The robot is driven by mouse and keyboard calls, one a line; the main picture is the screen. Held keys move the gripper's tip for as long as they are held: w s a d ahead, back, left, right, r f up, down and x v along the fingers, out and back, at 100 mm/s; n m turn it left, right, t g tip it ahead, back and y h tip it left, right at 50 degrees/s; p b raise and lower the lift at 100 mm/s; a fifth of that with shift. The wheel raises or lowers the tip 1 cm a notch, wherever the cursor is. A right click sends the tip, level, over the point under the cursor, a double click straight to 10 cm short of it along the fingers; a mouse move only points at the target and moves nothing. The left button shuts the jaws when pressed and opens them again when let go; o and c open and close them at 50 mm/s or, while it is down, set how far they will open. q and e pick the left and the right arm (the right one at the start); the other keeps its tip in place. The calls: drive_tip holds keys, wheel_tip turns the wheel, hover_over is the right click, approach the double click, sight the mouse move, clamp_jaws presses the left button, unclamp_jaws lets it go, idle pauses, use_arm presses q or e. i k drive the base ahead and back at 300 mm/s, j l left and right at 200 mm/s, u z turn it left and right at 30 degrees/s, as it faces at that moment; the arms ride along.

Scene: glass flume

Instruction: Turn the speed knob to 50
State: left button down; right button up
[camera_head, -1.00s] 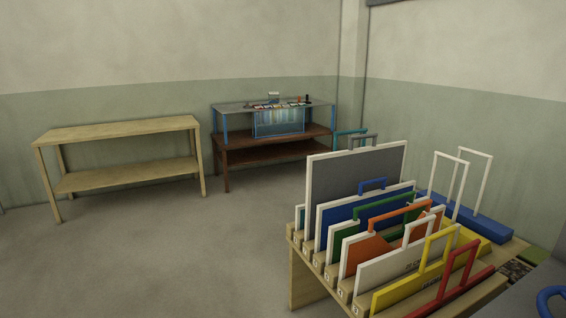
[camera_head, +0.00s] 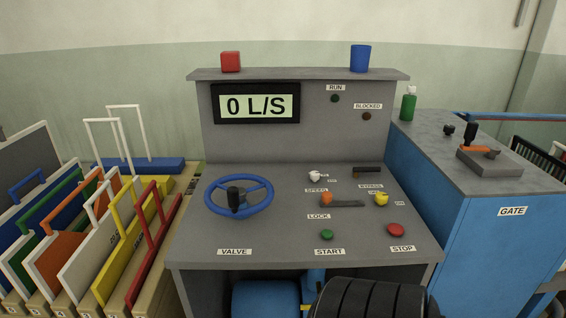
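The grey control console (camera_head: 290,240) stands straight ahead in the head view. A small white knob (camera_head: 315,175) sits on its sloped top, just above the SPEED label (camera_head: 316,190). The knob's pointer and the small scale marks beside it are too small to read. An orange knob (camera_head: 326,198) with a grey bar beside it lies just below, above the LOCK label (camera_head: 318,216). The display (camera_head: 256,104) reads 0 L/S. Neither of my grippers is in view.
The blue valve wheel (camera_head: 239,210) is left of the knobs. A yellow bypass knob (camera_head: 381,198), a green start button (camera_head: 327,234) and a red stop button (camera_head: 396,230) are close by. Racked coloured panels (camera_head: 95,250) stand left; a blue gate cabinet (camera_head: 500,250) stands right.

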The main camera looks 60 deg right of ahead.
sight(314, 176)
drive_tip(key=z, duration=2.25)
